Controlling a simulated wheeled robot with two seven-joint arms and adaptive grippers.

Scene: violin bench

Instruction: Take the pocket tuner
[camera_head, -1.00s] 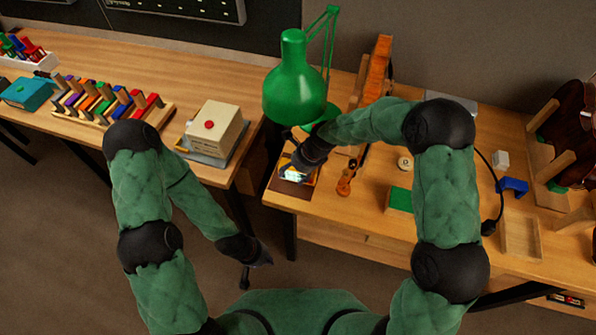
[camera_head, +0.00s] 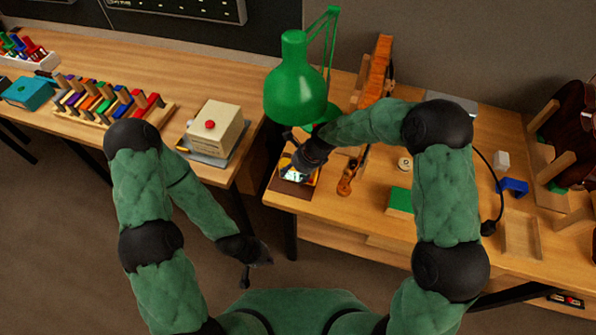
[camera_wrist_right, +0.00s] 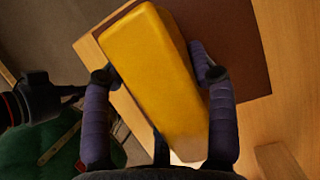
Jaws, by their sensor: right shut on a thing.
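The pocket tuner (camera_head: 291,174) is a yellow block with a bright lit face, at the near left corner of the right bench. It fills the middle of the right wrist view (camera_wrist_right: 150,55), where its plain yellow side shows. My right gripper (camera_wrist_right: 158,74) is shut on it, one finger on each side. In the head view my right gripper (camera_head: 301,165) partly covers the tuner. I cannot tell whether the tuner touches the brown mat (camera_head: 285,188) beneath it. My left gripper (camera_head: 257,262) hangs low over the floor, away from the benches; its fingers are too small to judge.
A green lamp (camera_head: 295,85) stands just behind my right gripper. A beige box with a red button (camera_head: 215,128) is on the left bench.

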